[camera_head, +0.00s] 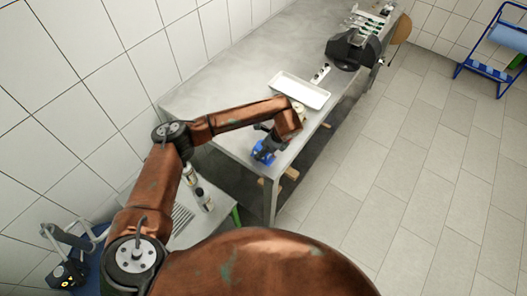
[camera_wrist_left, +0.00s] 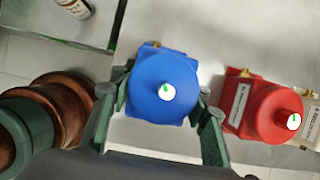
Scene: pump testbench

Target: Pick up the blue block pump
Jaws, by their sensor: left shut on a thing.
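The blue block pump (camera_head: 263,151) is at the near end of the metal table in the head view. In the left wrist view the blue block pump (camera_wrist_left: 163,82) fills the middle, with a round white dial on its face. My left gripper (camera_wrist_left: 163,103) is shut on it, with one green finger on each side. In the head view my left gripper (camera_head: 266,139) is small and partly hidden by my arm. I cannot tell whether the pump touches the table. My right gripper is not in view.
A red pump (camera_wrist_left: 268,110) sits close to the right of my gripper, with a beige labelled block (camera_wrist_left: 307,122) beyond it. A white tray (camera_head: 300,91) lies farther along the metal table (camera_head: 222,92). A black device (camera_head: 350,51) stands at the far end.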

